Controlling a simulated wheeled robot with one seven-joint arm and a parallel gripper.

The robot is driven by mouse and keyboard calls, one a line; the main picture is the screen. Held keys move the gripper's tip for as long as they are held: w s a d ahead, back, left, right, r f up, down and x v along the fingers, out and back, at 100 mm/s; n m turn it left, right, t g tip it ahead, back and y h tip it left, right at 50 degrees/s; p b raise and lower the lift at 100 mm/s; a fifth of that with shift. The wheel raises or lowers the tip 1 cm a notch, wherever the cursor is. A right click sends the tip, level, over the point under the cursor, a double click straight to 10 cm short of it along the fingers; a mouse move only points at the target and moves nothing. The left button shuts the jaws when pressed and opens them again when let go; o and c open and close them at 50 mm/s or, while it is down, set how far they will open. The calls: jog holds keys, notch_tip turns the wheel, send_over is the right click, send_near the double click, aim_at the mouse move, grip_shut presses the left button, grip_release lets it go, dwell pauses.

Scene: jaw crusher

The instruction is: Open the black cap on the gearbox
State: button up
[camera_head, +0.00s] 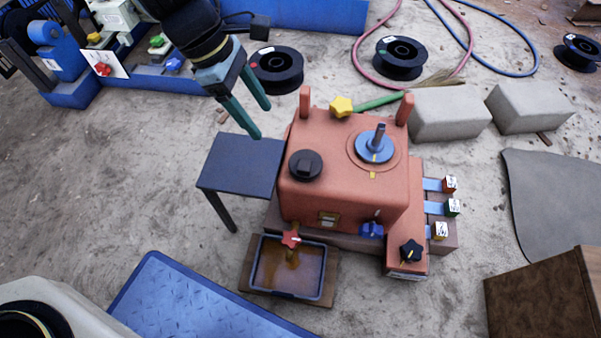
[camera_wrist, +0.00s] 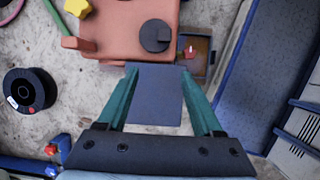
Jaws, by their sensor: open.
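The gearbox (camera_head: 330,205) is a salmon-red block standing on the ground in the middle of the head view. Its black round cap (camera_head: 305,165) sits on the left part of its top. In the wrist view the cap (camera_wrist: 156,36) shows beyond the fingertips, and the gearbox (camera_wrist: 115,30) fills the upper middle. My gripper (camera_head: 262,120) has two teal fingers, open with nothing between them. It is above and behind-left of the cap, over the dark side table, and does not touch the cap. The wrist view shows my gripper (camera_wrist: 160,80) with its fingers wide apart.
A dark side table (camera_head: 240,165) adjoins the gearbox on the left. A yellow star knob (camera_head: 341,106), an upright post on a blue disc (camera_head: 375,147) and two lifting lugs rise from the gearbox top. A tray of brown liquid (camera_head: 262,285) lies in front. Concrete blocks (camera_head: 448,112) stand behind right.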

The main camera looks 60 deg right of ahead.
aim_at(304, 165)
jog(key=s+b+x, duration=0.1)
jog(key=b+x, duration=0.1)
jog(key=x, duration=0.3)
jog(key=s+b+x, duration=0.1)
jog(key=b+x, duration=0.1)
jog(key=x, duration=0.2)
jog(key=r+b+x, duration=0.1)
jog(key=b+x, duration=0.1)
jog(key=x, duration=0.3)
jog(key=shift+s+f, duration=0.25)
jog(key=shift+s, duration=0.25)
grip_shut()
dwell(0.7)
